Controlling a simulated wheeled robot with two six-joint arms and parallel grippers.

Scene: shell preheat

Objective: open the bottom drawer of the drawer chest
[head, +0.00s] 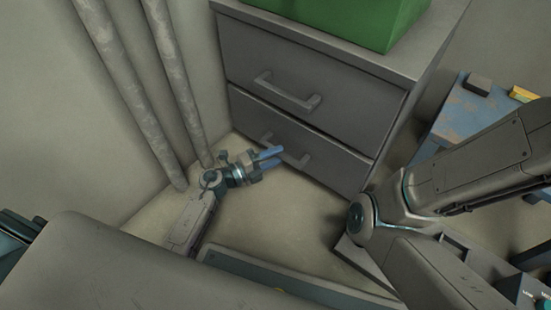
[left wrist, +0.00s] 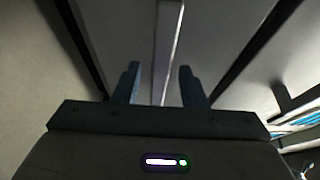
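The grey drawer chest (head: 312,68) stands at the back, with two drawer fronts visible. The bottom drawer (head: 330,165) looks shut, and its bar handle (head: 297,158) is partly hidden behind my left gripper. My left gripper (head: 272,156) is in front of that handle, its blue fingers pointing at the drawer front. In the left wrist view the left gripper (left wrist: 160,85) is open, with a gap between its fingers. A pale handle bar (left wrist: 168,45) runs between and beyond the fingertips; contact cannot be told. My right arm comes in from the right, its gripper out of view.
The upper drawer, with its handle (head: 287,92), is shut. A green box (head: 350,22) sits on top of the chest. Two pipes (head: 178,80) run down the wall at left. A blue surface (head: 465,112) with small items is at right. Bare floor lies before the chest.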

